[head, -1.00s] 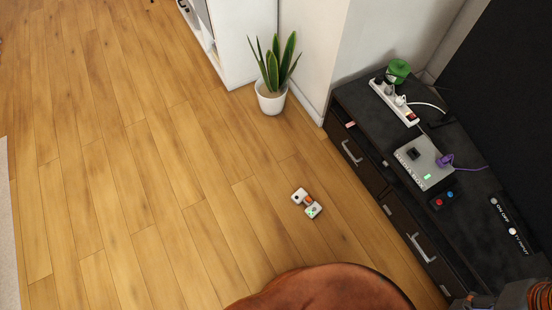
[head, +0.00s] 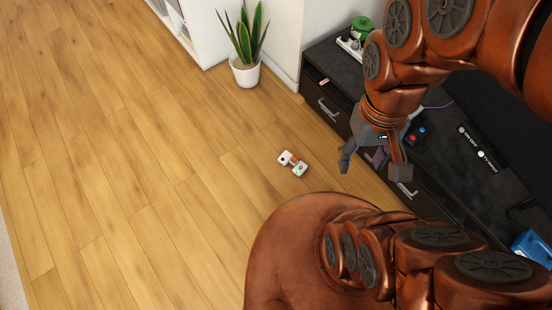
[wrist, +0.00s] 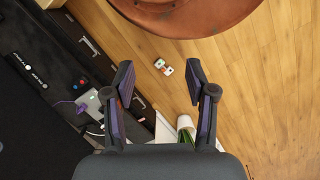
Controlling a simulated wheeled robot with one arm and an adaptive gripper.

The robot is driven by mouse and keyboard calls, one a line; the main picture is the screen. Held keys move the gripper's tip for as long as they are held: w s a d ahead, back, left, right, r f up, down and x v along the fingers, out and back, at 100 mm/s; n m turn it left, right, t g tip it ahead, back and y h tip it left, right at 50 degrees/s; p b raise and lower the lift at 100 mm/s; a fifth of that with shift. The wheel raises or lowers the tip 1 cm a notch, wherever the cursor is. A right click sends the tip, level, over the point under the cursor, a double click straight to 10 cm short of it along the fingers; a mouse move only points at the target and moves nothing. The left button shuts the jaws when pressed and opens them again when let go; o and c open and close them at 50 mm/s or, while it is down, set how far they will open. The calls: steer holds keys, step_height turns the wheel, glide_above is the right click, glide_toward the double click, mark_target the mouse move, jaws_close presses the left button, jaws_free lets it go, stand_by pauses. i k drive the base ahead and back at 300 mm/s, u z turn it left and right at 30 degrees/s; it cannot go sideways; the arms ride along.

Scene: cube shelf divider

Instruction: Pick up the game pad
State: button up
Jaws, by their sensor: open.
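The game pad (head: 292,163) is a small white piece with dark, orange and green details. It lies on the wooden floor, left of the black cabinet in the head view. In the wrist view the game pad (wrist: 163,67) shows beyond and between the fingertips, small and well apart from them. My gripper (head: 374,168) is open and empty. In the head view it hangs to the right of the game pad, in front of the cabinet. Both fingers of my gripper (wrist: 160,70) show in the wrist view.
The black cabinet (head: 318,62) runs along the right, with a power strip (head: 350,46) and a green item (head: 362,23) on top. A potted plant (head: 244,73) stands at the back by the white wall. The floor (head: 130,150) to the left is clear.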

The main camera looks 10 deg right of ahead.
mark_target(300, 167)
steer(key=k, duration=1)
steer(key=u, duration=1.25)
steer(key=i, duration=0.75)
steer(key=z, duration=0.5)
steer(key=i, duration=0.85)
steer(key=z, duration=0.75)
